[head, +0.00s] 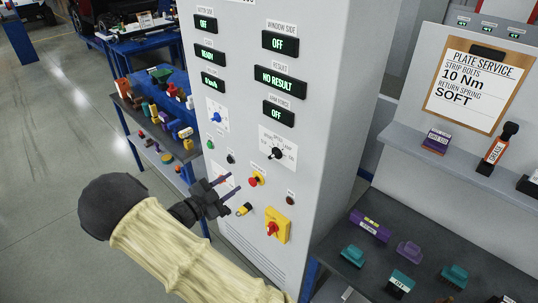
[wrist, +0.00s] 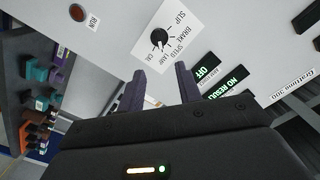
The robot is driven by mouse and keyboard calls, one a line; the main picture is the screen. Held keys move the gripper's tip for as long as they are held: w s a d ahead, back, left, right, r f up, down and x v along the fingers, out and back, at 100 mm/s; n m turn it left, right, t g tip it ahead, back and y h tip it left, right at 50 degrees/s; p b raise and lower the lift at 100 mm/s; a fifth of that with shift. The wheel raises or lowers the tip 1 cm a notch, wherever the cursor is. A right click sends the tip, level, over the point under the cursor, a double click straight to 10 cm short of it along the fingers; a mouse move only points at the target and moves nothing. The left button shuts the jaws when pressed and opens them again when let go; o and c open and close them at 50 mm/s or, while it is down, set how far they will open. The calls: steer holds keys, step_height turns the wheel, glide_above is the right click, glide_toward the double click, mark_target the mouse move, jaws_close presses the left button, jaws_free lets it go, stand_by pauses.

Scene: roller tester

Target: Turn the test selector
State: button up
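The test selector (head: 277,153) is a black rotary knob on a white label plate on the front of the grey cabinet (head: 330,60). In the wrist view the knob (wrist: 159,37) sits beyond my fingertips, with labels SLIP, BRAKE, SPEED, LAMP and CAL around it. Its exact pointer setting is too small to tell. My gripper (head: 229,187) is open and empty, lower and to the left of the selector in the head view. In the wrist view its two dark fingers (wrist: 160,74) stand apart, with the knob above the gap and not touched.
Green displays read OFF, READY, NO RESULT (head: 280,82). A blue knob (head: 216,115), a red button (head: 254,181) and a red-on-yellow switch (head: 275,227) share the panel. A shelf with small parts (head: 385,240) stands right; a clipboard (head: 478,85) hangs above it.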

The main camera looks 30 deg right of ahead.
mark_target(272, 156)
steer(key=shift+s+r, duration=0.1)
steer(key=shift+s, duration=0.1)
steer(key=shift+d, duration=0.1)
steer(key=p+x, duration=0.2)
steer(key=x, duration=0.3)
steer(key=p+x, duration=0.2)
steer(key=x, duration=0.4)
steer(key=p+x, duration=0.2)
steer(key=x, duration=0.3)
steer(key=shift+d+r+p, duration=0.3)
steer(key=shift+p, duration=0.1)
steer(key=shift+w+d+f, duration=0.1)
steer(key=shift+d+f, duration=0.05)
steer(key=shift+d, duration=0.2)
steer(key=shift+c, duration=0.4)
jaws_close()
